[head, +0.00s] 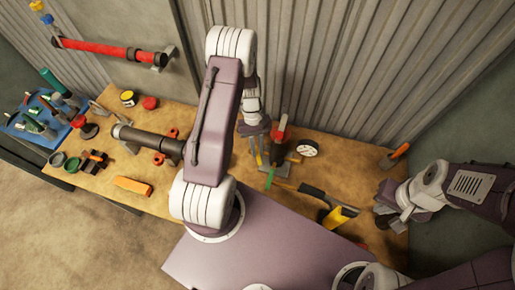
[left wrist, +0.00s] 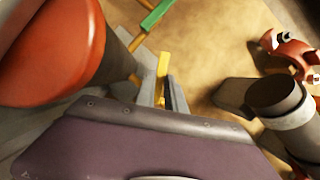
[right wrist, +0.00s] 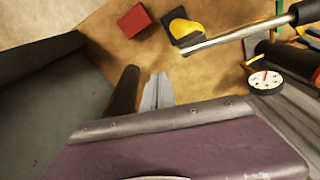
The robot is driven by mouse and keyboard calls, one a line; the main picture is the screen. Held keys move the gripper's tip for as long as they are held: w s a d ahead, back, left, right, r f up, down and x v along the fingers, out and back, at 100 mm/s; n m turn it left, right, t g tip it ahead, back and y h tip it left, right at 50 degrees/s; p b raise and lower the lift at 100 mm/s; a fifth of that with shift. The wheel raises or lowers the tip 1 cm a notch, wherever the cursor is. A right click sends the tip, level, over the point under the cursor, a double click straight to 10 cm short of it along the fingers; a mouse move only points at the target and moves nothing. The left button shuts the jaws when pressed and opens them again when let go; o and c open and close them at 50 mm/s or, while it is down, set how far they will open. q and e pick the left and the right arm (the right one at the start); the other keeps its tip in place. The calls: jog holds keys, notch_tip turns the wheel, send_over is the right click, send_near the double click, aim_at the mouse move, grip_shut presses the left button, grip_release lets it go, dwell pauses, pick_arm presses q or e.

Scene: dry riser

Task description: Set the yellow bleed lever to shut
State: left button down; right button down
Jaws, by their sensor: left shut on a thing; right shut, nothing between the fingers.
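The yellow bleed lever (left wrist: 163,66) shows in the left wrist view as a slim yellow bar at my left gripper's fingertips. It also shows small in the head view (head: 258,159). My left gripper (left wrist: 164,92) is shut on the lever, and its fingers hide part of it. In the head view the left gripper (head: 257,141) is beside the red-topped fitting (head: 280,123), partly behind my own arm. My right gripper (right wrist: 158,92) is shut and empty above the bench at the right. The lever's pivot and any shut marking cannot be made out.
A green lever (head: 270,177) is close by the yellow one. A white-faced gauge (head: 307,149) stands right of the fitting. A dark pipe (head: 143,137) lies to the left. A red block (right wrist: 134,21) and a yellow-and-black tool (right wrist: 183,27) lie near my right gripper.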

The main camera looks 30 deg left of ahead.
pick_arm(q)
jog(key=shift+w, duration=0.1)
jog(key=c, duration=1.4)
grip_release()
